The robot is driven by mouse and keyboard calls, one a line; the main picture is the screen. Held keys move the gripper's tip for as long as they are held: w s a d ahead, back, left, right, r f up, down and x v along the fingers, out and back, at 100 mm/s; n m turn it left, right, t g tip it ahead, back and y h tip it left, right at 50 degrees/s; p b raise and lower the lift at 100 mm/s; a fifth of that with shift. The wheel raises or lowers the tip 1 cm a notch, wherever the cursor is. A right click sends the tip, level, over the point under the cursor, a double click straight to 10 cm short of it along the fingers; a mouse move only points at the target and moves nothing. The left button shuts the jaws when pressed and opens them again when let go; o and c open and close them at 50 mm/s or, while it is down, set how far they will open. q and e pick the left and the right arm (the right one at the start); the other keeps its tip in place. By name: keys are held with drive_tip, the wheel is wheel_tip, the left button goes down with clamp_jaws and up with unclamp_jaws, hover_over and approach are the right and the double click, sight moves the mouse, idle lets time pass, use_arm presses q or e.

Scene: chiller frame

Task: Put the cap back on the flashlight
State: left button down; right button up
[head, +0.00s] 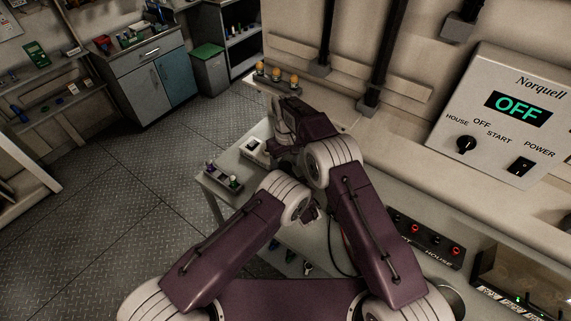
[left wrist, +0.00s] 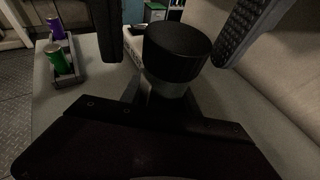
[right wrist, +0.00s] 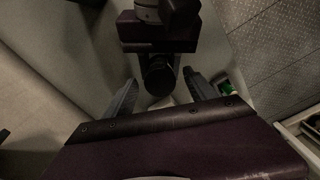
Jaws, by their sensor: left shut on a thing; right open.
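The flashlight (left wrist: 170,88) stands up from my left gripper (left wrist: 163,100), which is shut on its grey lower part. Its black round top (left wrist: 178,45) faces away from the jaws; I cannot tell if this is the cap or the head. My right gripper (right wrist: 160,95) is open, its two ridged fingers on either side of the black end, with gaps visible. These fingers also show at the top of the left wrist view. In the head view the right gripper (head: 284,158) is partly hidden by my arm, and the flashlight cannot be made out.
A grey tray (head: 222,178) with a purple and a green battery sits at the table's left edge. A white tray (head: 255,150) lies beside it. A control panel (head: 510,110) reading OFF is on the right wall. A dark switch box (head: 428,238) is at lower right.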

drive_tip(key=shift+r, duration=0.1)
wheel_tip(320, 180, up, 7)
drive_tip(key=shift+r, duration=0.2)
use_arm(q)
drive_tip(key=c, duration=0.8)
unclamp_jaws()
drive_tip(key=shift+c, duration=0.2)
drive_tip(key=shift+s+d+r, duration=0.1)
drive_tip(key=shift+r, duration=0.05)
use_arm(e)
drive_tip(key=shift+r, duration=0.15)
use_arm(q)
drive_tip(key=p+v, duration=0.4)
drive_tip(key=v, duration=0.4)
drive_tip(key=shift+s+p, duration=0.3)
drive_tip(key=shift+s, duration=0.05)
use_arm(e)
wheel_tip(320, 180, up, 4)
drive_tip(key=shift+r, duration=0.1)
